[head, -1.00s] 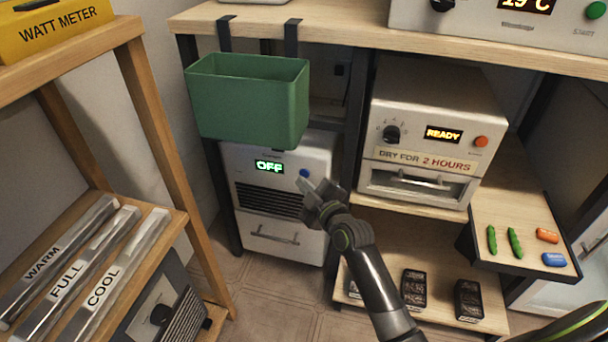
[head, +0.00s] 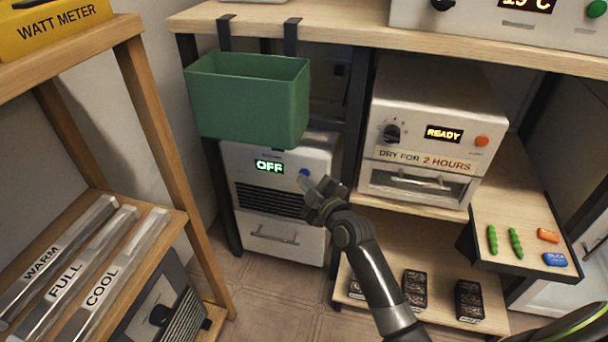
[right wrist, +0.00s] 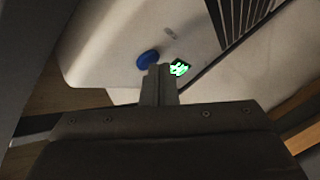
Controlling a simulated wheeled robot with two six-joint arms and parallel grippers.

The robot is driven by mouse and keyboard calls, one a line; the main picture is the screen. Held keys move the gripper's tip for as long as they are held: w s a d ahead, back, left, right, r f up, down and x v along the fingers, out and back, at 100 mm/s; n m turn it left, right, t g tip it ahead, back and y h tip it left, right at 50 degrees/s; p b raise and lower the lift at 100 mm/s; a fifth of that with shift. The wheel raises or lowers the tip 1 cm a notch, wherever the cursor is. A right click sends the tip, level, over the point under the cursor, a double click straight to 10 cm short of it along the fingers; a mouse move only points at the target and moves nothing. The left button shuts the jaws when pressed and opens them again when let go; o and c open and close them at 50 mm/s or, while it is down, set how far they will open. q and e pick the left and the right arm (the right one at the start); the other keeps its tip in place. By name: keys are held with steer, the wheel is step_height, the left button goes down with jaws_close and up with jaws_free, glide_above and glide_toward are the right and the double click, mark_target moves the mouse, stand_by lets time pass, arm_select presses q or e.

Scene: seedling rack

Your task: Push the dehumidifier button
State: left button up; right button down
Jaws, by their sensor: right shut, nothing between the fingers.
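The dehumidifier (head: 283,236) is a white box with a dark vent grille, under the green bin. Its display (head: 269,167) reads OFF in green. Its round blue button (head: 304,172) is right of the display. My right gripper (head: 304,183) is shut and empty, with its tips just below the button. In the right wrist view the blue button (right wrist: 147,60) shows just beyond and left of the shut fingertips (right wrist: 158,72). The display (right wrist: 180,68) is partly visible beside them. I cannot tell whether the tips touch the panel. My left gripper is not in view.
A green bin (head: 250,105) hangs from the upper shelf above the dehumidifier. A dryer (head: 430,130) showing READY stands to the right, beside a dark post. A wooden rack (head: 150,120) with labelled bars stands at left. A ledge at right holds several small objects.

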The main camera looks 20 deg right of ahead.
stand_by(0.4)
steer(key=shift+s+a, duration=0.25)
steer(key=shift+s, duration=0.15)
steer(key=s+a, duration=0.3)
steer(key=s, duration=0.2)
steer(key=shift+a, duration=0.2)
stand_by(0.5)
